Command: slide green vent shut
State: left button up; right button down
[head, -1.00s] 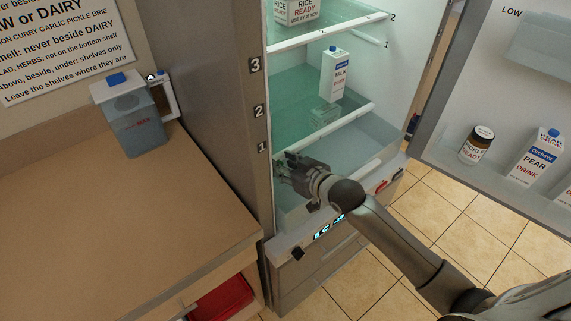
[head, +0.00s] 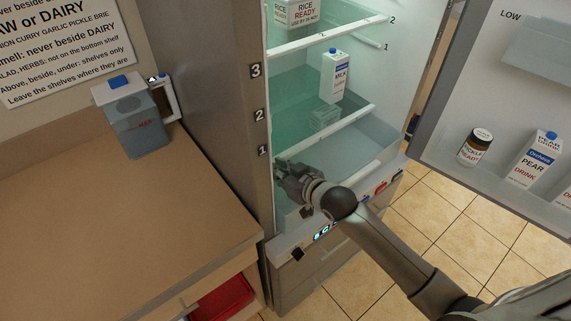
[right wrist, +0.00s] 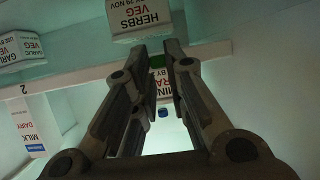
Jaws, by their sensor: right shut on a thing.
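My right gripper (head: 280,173) is inside the open fridge, low at its left side, near the wall below the label 1. In the right wrist view its two fingers (right wrist: 160,58) come close together at the tips. My left gripper is not in view.
A milk carton (head: 334,76) stands on a glass shelf above my right gripper. The fridge door (head: 490,100) is open at the right, with a pickle jar (head: 475,147) and a pear drink carton (head: 534,160). A counter (head: 110,230) with a jug (head: 133,118) is at the left.

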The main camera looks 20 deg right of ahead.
jog(key=shift+s+a, duration=0.25)
jog(key=shift+a, duration=0.35)
jog(key=c, duration=1.4)
grip_release()
jog(key=shift+a, duration=0.15)
jog(key=shift+c, duration=0.2)
jog(key=v, duration=1.2)
